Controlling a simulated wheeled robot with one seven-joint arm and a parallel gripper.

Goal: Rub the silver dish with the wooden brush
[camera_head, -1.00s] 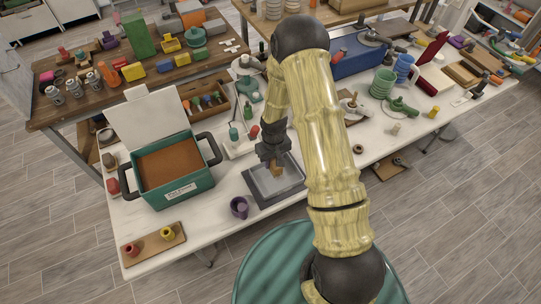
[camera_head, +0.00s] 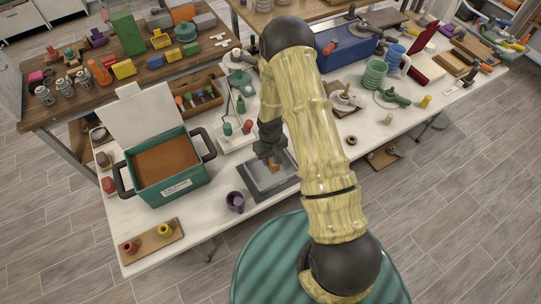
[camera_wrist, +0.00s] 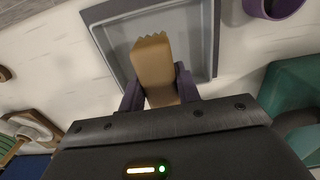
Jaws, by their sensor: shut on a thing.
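The silver dish (camera_head: 257,186) is a flat square grey tray with a low rim near the front edge of the white table. It also shows in the wrist view (camera_wrist: 207,40). My gripper (camera_head: 272,155) is over the dish, shut on the wooden brush (camera_head: 274,163). In the wrist view the brush (camera_wrist: 155,65) is a tan block with a jagged far end, between my gripper's fingers (camera_wrist: 160,90). The brush is over the dish's inner floor; I cannot tell whether it touches it. My arm hides the right part of the dish in the head view.
A purple mug (camera_head: 236,202) stands just left of the dish's front corner. A green box with an open lid (camera_head: 171,188) stands farther left. A small white stand with red and green knobs (camera_head: 236,138) is behind the dish. A board with two spools (camera_head: 151,242) lies front left.

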